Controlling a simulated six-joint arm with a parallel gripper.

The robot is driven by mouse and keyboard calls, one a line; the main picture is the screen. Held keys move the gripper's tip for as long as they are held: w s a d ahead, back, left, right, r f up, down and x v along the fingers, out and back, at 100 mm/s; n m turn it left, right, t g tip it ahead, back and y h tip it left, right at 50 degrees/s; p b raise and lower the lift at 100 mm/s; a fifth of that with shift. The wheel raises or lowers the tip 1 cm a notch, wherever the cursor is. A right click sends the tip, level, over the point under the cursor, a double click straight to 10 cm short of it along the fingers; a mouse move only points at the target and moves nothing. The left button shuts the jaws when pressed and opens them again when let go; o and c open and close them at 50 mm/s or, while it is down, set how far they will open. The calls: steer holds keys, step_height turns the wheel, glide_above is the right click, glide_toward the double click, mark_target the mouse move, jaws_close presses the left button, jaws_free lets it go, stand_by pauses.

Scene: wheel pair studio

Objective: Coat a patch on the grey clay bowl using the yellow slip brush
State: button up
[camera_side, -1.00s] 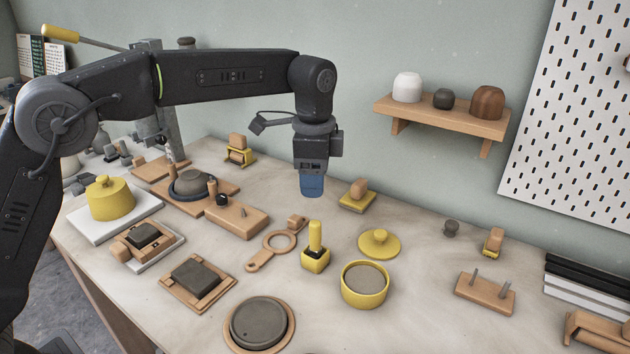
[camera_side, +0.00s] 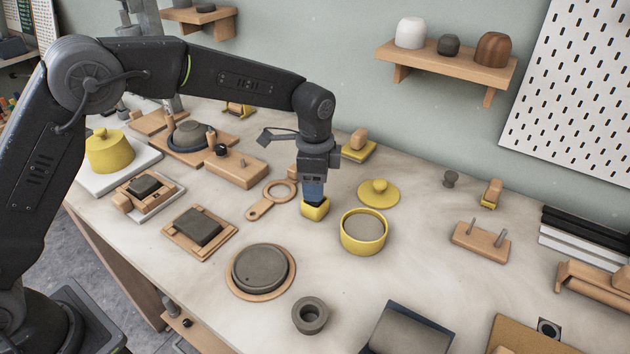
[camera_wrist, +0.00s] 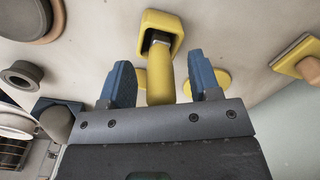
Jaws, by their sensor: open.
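The yellow slip brush (camera_wrist: 160,82) stands handle up in a small yellow holder (camera_side: 315,209). My gripper (camera_side: 314,194) is over the holder, pointing down. In the wrist view its two blue fingers (camera_wrist: 160,70) are apart, one on each side of the brush handle, with gaps showing. In the side view the fingers hide the handle. The grey clay bowl (camera_side: 188,133) appears to be the dark rounded one on a wooden board at the back left, away from my gripper. A yellow pot with grey contents (camera_side: 363,231) stands right of the holder.
A yellow lid (camera_side: 378,192) lies behind the pot. A wooden ring tool (camera_side: 277,196) lies just left of the holder. A round grey slab (camera_side: 260,269) and a grey ring-shaped piece (camera_side: 310,315) are in front. A two-peg wooden block (camera_side: 481,240) stands at right.

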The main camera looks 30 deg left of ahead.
steer(key=shift+f, duration=0.2)
jaws_close()
stand_by(0.7)
steer(key=shift+r, duration=0.15)
steer(key=shift+r, duration=2.9)
